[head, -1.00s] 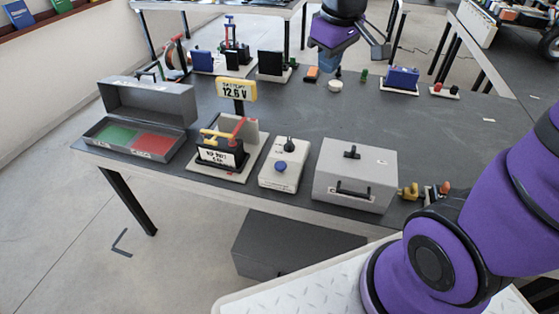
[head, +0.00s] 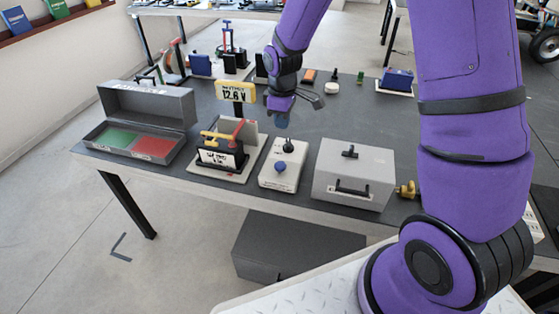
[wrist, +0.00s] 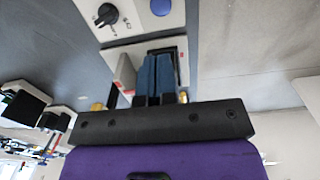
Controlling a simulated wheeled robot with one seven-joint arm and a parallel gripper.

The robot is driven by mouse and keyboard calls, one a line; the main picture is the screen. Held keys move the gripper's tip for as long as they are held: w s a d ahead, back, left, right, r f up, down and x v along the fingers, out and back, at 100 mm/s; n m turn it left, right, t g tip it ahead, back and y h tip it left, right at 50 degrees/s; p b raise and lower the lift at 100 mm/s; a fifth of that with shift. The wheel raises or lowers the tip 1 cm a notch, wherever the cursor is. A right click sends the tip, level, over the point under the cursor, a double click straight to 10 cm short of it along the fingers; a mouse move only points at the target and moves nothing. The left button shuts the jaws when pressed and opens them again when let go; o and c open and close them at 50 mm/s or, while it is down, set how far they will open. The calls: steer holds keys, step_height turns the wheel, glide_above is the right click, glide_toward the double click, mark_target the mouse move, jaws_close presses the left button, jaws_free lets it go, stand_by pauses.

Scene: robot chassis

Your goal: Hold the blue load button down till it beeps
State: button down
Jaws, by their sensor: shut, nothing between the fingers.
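The blue load button (head: 280,167) sits on a pale tester box (head: 269,180) near the table's front edge. A black knob (head: 288,146) is on the same box, behind the button. In the wrist view the button (wrist: 160,7) shows at the top edge, right of the knob (wrist: 107,14). My gripper (head: 281,120) hangs above and behind the box, apart from the button. Its blue fingers (wrist: 159,75) are shut together with nothing between them.
Left of the box stands a battery (head: 218,155) on a stand with a yellow 12.6 V display (head: 236,91). A grey case (head: 345,178) stands close on the right. An open grey case (head: 150,105) with green and red compartments is at far left.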

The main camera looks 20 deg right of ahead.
mark_target(280, 165)
steer(key=shift+w+a+f, duration=0.1)
steer(key=shift+a+f, duration=0.1)
steer(key=shift+f, duration=0.4)
step_height(280, 165, down, 14)
stand_by(0.5)
